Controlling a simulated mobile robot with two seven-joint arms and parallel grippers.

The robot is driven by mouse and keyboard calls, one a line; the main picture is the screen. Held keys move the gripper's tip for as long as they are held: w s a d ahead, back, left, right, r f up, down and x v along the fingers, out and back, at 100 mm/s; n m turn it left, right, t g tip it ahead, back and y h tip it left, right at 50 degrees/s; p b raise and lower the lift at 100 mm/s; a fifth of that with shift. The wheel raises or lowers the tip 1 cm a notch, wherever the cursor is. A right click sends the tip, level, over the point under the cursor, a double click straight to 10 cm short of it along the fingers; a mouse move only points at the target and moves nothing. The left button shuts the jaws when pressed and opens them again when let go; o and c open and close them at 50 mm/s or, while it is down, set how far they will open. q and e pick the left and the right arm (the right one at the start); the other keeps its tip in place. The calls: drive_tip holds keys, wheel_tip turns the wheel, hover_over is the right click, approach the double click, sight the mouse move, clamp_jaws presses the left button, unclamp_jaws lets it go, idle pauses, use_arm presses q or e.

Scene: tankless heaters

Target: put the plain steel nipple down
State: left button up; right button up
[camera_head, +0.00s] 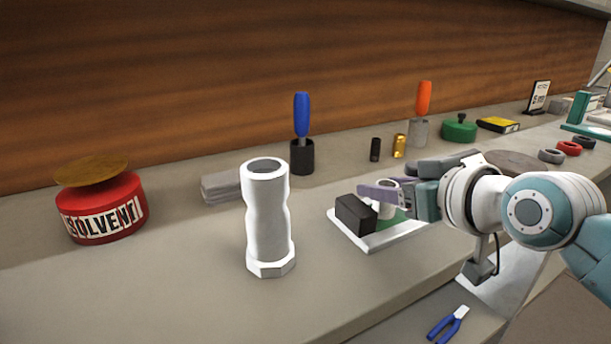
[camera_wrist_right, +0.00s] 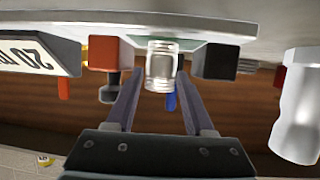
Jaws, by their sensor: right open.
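The plain steel nipple (camera_wrist_right: 161,66), a short shiny cylinder, stands on a white tray with a green surface (camera_head: 404,237). In the head view the nipple (camera_head: 387,211) is partly hidden by my right gripper (camera_head: 390,194). In the right wrist view, which shows the bench inverted, the fingers of my right gripper (camera_wrist_right: 160,86) are open, one on each side of the nipple. A black block (camera_head: 357,213) is beside it on the tray; in the wrist view a red block (camera_wrist_right: 110,53) is on the other side. My left gripper is out of view.
A large white hex-based fitting (camera_head: 268,220) stands left of the tray. A red solvent can (camera_head: 104,210), grey pads (camera_head: 221,187), a blue-handled tool in a black cup (camera_head: 302,157) and small cylinders stand behind. Blue pliers (camera_head: 447,324) lie lower right. The front bench is clear.

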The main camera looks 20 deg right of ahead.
drive_tip(key=p+v, duration=0.2)
drive_tip(key=v, duration=0.9)
drive_tip(key=shift+s+r+p, duration=0.1)
drive_tip(key=shift+s+p, duration=0.1)
drive_tip(key=shift+p, duration=0.1)
drive_tip(key=shift+s+a, duration=0.25)
drive_tip(key=shift+s, duration=0.05)
drive_tip(key=s+a+f+n+g, duration=0.1)
drive_tip(key=s+a+f+g, duration=0.3)
drive_tip(key=s, duration=0.4)
drive_tip(key=s+a+f+n+g, duration=0.1)
drive_tip(key=s+a+f+g, duration=0.2)
drive_tip(key=s+a+g, duration=0.2)
drive_tip(key=s+g, duration=0.1)
drive_tip(key=s, duration=0.1)
drive_tip(key=shift+s+a+f, duration=0.25)
drive_tip(key=shift+s+f, duration=0.15)
drive_tip(key=shift+c, duration=0.3)
